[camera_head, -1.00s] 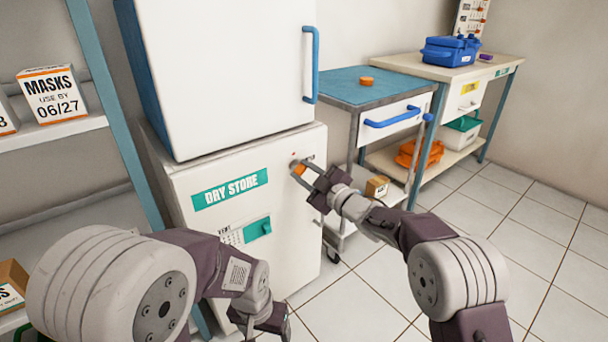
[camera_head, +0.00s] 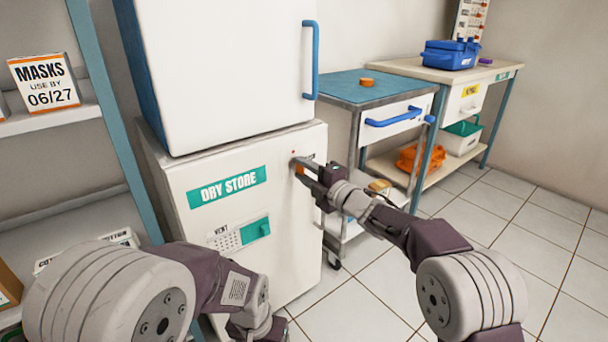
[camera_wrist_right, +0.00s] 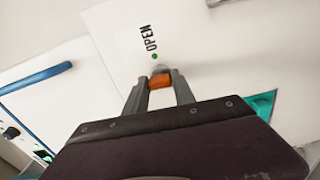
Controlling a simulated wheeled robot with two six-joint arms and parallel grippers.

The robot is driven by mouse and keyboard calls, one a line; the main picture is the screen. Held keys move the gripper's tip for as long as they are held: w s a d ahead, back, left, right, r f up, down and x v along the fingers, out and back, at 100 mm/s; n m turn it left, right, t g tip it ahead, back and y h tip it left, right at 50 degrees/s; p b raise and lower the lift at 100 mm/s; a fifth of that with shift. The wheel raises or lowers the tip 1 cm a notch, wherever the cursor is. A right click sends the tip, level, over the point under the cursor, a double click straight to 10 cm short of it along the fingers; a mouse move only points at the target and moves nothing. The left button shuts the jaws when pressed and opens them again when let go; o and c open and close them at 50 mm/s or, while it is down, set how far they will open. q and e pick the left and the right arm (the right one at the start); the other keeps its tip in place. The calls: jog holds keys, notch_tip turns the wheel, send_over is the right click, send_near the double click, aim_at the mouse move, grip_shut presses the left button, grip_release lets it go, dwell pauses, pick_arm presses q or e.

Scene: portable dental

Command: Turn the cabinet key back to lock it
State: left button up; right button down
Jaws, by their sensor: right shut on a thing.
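The cabinet is white with a teal "DRY STORE" label (camera_head: 228,187). The orange key (camera_head: 300,169) sits at its upper right front, and a small red dot (camera_head: 293,151) shows above it. My right gripper (camera_head: 298,166) is shut on the key. In the right wrist view the key (camera_wrist_right: 160,81) is between the two fingers, near a green dot (camera_wrist_right: 154,56) and an "OPEN" mark (camera_wrist_right: 150,38). The fingers partly hide the key and its lock. My left gripper (camera_head: 268,328) is low at the bottom edge, partly cut off.
A white upper unit with a blue handle (camera_head: 311,62) stands on the cabinet. A cart with a blue top (camera_head: 390,84) and blue drawer handle (camera_head: 392,117) is close to the right. Shelves with a masks box (camera_head: 45,83) are at left. Tiled floor is free at right.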

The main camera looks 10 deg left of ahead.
jog(key=shift+n, duration=0.4)
jog(key=c, duration=1)
grip_release()
jog(key=shift+c, duration=0.2)
jog(key=shift+s, duration=0.1)
jog(key=p+v, duration=0.3)
jog(key=v, duration=0.6)
